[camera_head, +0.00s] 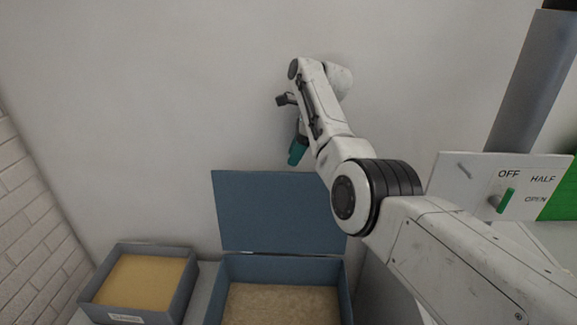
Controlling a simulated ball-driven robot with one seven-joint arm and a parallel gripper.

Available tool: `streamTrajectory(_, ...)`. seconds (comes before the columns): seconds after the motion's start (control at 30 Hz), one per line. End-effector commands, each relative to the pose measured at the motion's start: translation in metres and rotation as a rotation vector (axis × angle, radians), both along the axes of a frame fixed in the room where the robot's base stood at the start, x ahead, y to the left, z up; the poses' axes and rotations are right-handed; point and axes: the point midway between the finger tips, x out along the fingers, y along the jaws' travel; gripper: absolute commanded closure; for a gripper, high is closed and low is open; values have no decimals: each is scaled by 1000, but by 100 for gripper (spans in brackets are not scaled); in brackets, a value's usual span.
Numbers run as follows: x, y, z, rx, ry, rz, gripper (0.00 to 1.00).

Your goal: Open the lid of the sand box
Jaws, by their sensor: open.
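The sand box (214,286) is a blue box at the bottom centre, with tan sand (280,304) inside. Its blue lid (262,212) stands raised, nearly upright, at the back edge of the box, so the sand shows. My arm crosses in front of the lid's right side and hides part of it. My gripper (291,160), with teal parts, is above the lid's top edge near the wall. The jaws are open and I see nothing in them. The gripper looks apart from the lid, though the gap in depth is hard to judge.
A grey tray (186,287) with yellow material and a small label stands left of the sand box. A white panel (485,187) marked OFF, HALF and OPEN, with a green handle (506,200), is at the right beside a grey post (535,85). A plain wall is behind; brick is at left.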

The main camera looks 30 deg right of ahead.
Motion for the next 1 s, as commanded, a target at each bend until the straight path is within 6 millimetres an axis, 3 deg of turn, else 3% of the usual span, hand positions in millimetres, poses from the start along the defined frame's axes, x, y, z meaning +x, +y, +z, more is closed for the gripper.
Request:
streamTrajectory(0.1, -5, -6, 16, 0, -2, -2, 60)
streamTrajectory(0.3, -9, -11, 30, 0, 0, -1, 60)
streamTrajectory(1.0, -10, -11, 32, 0, 2, -1, 60)
